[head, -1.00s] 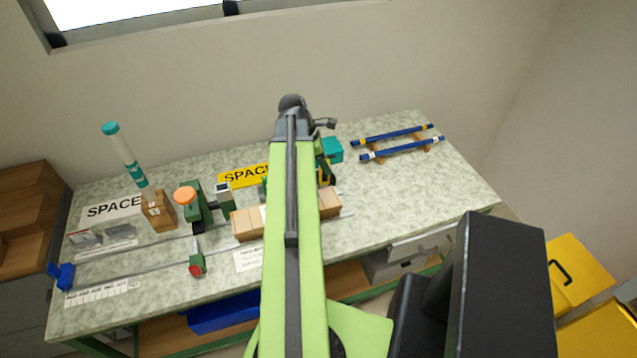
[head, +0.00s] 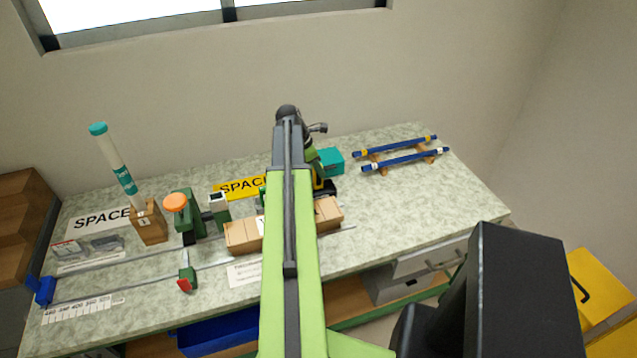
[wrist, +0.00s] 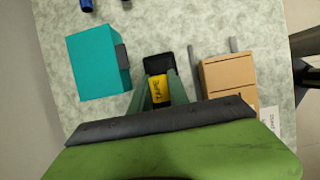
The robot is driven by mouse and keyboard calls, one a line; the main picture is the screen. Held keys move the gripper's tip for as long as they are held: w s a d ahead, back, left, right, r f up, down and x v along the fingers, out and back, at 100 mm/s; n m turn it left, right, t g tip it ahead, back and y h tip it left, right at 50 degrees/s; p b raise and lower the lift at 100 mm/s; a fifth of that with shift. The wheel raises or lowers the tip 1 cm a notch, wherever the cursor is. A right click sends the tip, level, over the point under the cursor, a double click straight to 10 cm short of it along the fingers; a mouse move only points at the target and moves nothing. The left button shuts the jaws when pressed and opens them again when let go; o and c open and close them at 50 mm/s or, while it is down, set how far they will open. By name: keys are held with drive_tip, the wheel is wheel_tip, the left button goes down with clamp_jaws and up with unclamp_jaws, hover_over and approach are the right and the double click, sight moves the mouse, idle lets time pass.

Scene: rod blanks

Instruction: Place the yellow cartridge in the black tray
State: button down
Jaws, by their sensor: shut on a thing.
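The yellow cartridge (wrist: 159,91), lettered "TAPE", sits between the green fingers of my gripper (wrist: 159,89) in the wrist view. The gripper is shut on it. A sliver of yellow (head: 318,185) shows beside my arm in the head view. A black piece (wrist: 157,64) lies just beyond the cartridge in the wrist view. It may be the black tray, which also seems to show as a dark edge (head: 329,190) on the bench, right of my arm. I cannot tell whether cartridge and tray touch. My arm hides much of this spot in the head view.
A teal box (wrist: 98,62) stands left of my gripper and a wooden block (wrist: 229,82) right of it in the wrist view. Blue rods (head: 400,153) lie on wooden supports at the back right. A green clamp device (head: 181,215) stands left. The bench's right front (head: 430,215) is clear.

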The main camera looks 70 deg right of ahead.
sight(318, 177)
wheel_tip(318, 177, down, 4)
drive_tip(key=b, duration=0.4)
drive_tip(key=shift+w+f, duration=0.1)
drive_tip(key=shift+f, duration=0.1)
drive_tip(key=shift+r, duration=0.2)
drive_tip(key=shift+f, duration=0.15)
drive_tip(key=c, duration=1.3)
unclamp_jaws()
drive_tip(key=shift+o, duration=0.2)
drive_tip(key=shift+r+p, duration=0.35)
drive_tip(key=shift+r, duration=0.05)
drive_tip(key=p+v, duration=1)
drive_tip(key=v, duration=0.1)
drive_tip(key=shift+r+p, duration=0.25)
drive_tip(key=shift+p, duration=0.05)
